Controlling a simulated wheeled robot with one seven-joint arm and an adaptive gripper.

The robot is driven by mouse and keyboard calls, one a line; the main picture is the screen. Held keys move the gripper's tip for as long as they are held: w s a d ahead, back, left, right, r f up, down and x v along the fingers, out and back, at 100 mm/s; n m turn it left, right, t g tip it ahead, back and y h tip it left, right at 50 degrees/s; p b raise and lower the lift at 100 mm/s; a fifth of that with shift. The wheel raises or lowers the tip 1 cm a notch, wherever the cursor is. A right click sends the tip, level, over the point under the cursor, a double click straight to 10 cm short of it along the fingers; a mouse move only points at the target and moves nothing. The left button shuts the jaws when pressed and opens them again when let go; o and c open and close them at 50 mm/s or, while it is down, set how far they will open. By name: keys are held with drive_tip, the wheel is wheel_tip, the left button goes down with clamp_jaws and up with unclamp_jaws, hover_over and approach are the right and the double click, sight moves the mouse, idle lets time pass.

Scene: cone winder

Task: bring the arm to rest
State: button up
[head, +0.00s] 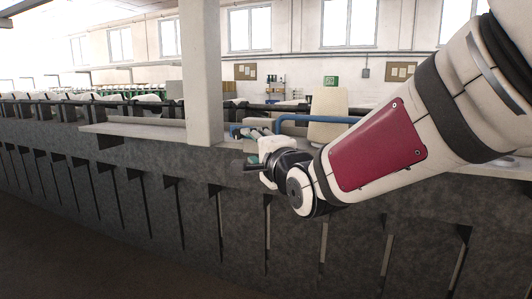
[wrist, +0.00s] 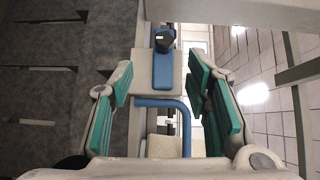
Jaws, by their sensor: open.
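My gripper (head: 262,152) is held out in front of the grey machine face in the head view, at the end of my bent arm. In the wrist view its two green-padded fingers (wrist: 160,76) stand wide apart with nothing gripped between them.
The long grey machine (head: 120,160) runs across the head view, with dark slotted dividers along its front. A pale pillar (head: 201,75) rises left of my gripper. A black knob (wrist: 164,40) on a blue part lies ahead in the wrist view. Dark floor at the lower left is clear.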

drive_tip(key=s+d+f+n+g+h, duration=0.3)
drive_tip(key=s+d+f+n+h, duration=0.15)
drive_tip(key=s+d, duration=0.4)
drive_tip(key=s+d+f+n+g+h, duration=0.1)
drive_tip(key=s+d+f+n+g, duration=0.3)
drive_tip(key=s+d, duration=0.3)
drive_tip(key=s+d+f+n+g+h, duration=0.2)
drive_tip(key=s+d, duration=0.6)
drive_tip(key=s, duration=0.7)
wheel_tip(320, 180, down, 2)
drive_tip(key=shift+s+f+n+g, duration=0.25)
drive_tip(key=shift+s+n+g, duration=0.1)
drive_tip(key=shift+n+g, duration=0.7)
